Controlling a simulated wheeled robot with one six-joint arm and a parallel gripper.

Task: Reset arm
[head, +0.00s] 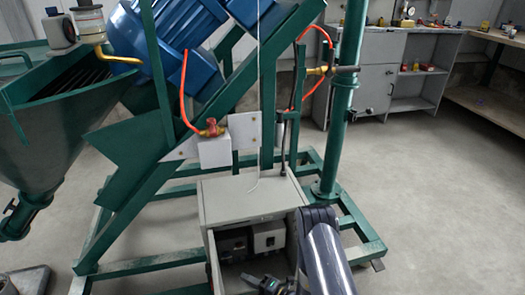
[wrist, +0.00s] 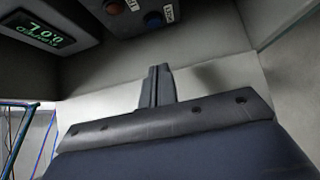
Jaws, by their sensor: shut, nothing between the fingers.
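My arm (head: 328,258) reaches up from the bottom of the head view, at the front of an open grey cabinet. My gripper (head: 270,287) shows dark at the bottom edge there, low in front of the cabinet, partly cut off. In the wrist view my gripper (wrist: 157,72) has its two fingers together with nothing between them. Behind the fingers is a pale, plain surface. I cannot tell how far the fingertips are from it.
The grey cabinet (head: 252,197) holds two control boxes inside. A green frame (head: 143,263) surrounds the cabinet. Open floor (head: 445,215) lies to the right.

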